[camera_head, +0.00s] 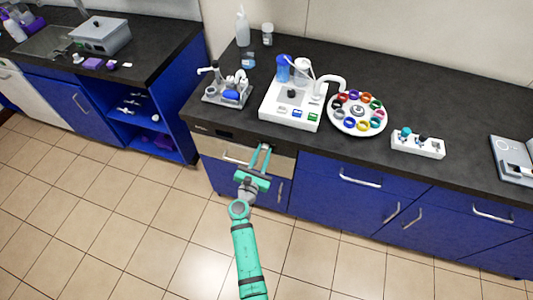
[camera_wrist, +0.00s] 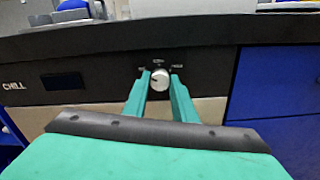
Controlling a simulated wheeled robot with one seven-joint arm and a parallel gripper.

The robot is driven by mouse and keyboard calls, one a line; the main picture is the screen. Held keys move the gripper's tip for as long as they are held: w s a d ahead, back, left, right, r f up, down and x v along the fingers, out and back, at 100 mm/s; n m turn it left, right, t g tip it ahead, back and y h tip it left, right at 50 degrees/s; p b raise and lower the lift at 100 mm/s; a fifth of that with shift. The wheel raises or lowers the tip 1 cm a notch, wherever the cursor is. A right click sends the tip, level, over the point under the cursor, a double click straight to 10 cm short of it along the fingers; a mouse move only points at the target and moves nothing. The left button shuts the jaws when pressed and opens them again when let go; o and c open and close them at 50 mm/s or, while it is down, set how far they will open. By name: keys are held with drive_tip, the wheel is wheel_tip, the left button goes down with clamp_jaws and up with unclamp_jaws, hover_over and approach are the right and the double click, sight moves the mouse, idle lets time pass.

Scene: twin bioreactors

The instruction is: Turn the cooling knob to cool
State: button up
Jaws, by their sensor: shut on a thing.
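The cooling knob (camera_wrist: 160,79) is a small round silver knob on a black panel in the wrist view, with small white marks around it that are too small to read. My gripper (camera_wrist: 160,84) has its two green fingers on either side of the knob, shut on it. In the head view my gripper (camera_head: 261,158) reaches the front of the counter below its edge, and the knob is hidden there. White "CHILL" lettering (camera_wrist: 14,85) and a dark display (camera_wrist: 63,82) are left of the knob in the wrist view.
A drawer handle (camera_head: 234,158) is just left of my gripper. Above on the counter stand a white device (camera_head: 290,118) with a blue bottle, a round tray of coloured rings (camera_head: 338,116) and a small pump-like device (camera_head: 226,95). The tiled floor in front is clear.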

drive_tip(key=m, duration=0.5)
drive_tip(key=shift+s+d+f+m, duration=0.1)
drive_tip(key=shift+s+d+m, duration=0.1)
drive_tip(key=shift+m, duration=0.1)
drive_tip(key=m, duration=0.4)
drive_tip(key=shift+w, duration=0.1)
drive_tip(key=shift+d+m, duration=0.2)
drive_tip(key=shift+m, duration=0.8)
drive_tip(key=shift+a+f, duration=0.1)
drive_tip(key=shift+a, duration=0.15)
drive_tip(key=o, duration=0.9)
drive_tip(key=shift+c, duration=0.2)
drive_tip(key=shift+o, duration=0.9)
